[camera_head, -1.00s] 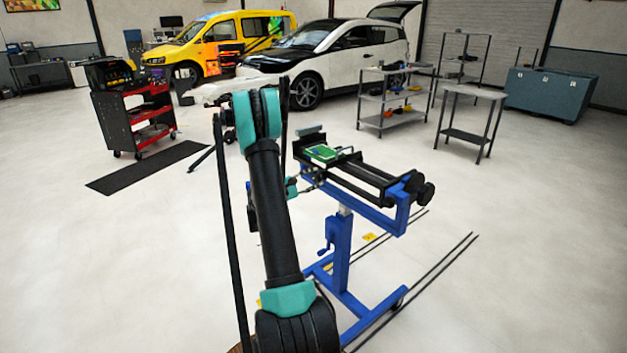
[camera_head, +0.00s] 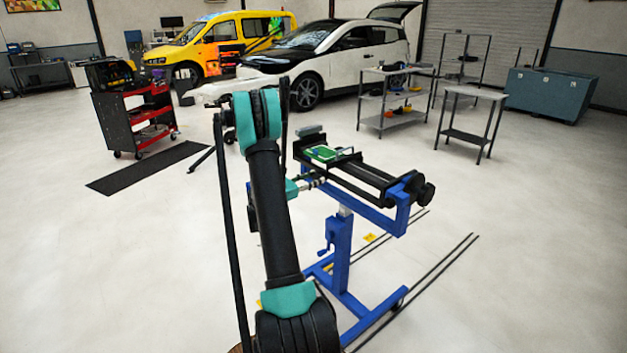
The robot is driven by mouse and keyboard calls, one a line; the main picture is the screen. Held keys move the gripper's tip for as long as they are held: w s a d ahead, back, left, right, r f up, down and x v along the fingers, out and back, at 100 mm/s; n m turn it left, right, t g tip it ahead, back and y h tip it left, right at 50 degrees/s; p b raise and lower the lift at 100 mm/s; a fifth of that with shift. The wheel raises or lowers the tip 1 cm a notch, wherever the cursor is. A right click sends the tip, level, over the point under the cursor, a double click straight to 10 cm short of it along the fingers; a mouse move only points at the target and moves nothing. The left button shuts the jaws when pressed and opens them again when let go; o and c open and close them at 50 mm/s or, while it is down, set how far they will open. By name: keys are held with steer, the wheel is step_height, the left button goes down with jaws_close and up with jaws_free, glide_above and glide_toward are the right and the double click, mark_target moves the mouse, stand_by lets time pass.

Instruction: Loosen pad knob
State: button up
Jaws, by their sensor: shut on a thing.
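A blue stand (camera_head: 342,250) carries a black clamp frame (camera_head: 365,175) with a green and white pad piece (camera_head: 323,153) on its left end. My gripper (camera_head: 318,182) is at the near left side of this frame, just below the green piece. It is small in view and partly behind my arm. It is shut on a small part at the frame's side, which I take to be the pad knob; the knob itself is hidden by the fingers. Large black round knobs (camera_head: 426,193) show at the frame's right end, apart from my gripper.
A blue crank (camera_head: 328,233) sticks out left of the stand's post. The stand's blue feet (camera_head: 375,325) and long dark rails (camera_head: 430,275) lie on the floor. A grey shelf cart (camera_head: 393,100) and a table (camera_head: 472,110) stand behind. The floor to the right is clear.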

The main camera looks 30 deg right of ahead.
steer(key=shift+n, duration=0.6)
steer(key=o, duration=1.1)
steer(key=shift+o, duration=0.2)
steer(key=shift+a, duration=0.1)
steer(key=a, duration=1.1)
steer(key=shift+s+a, duration=0.4)
steer(key=shift+s, duration=0.05)
steer(key=shift+f, duration=0.1)
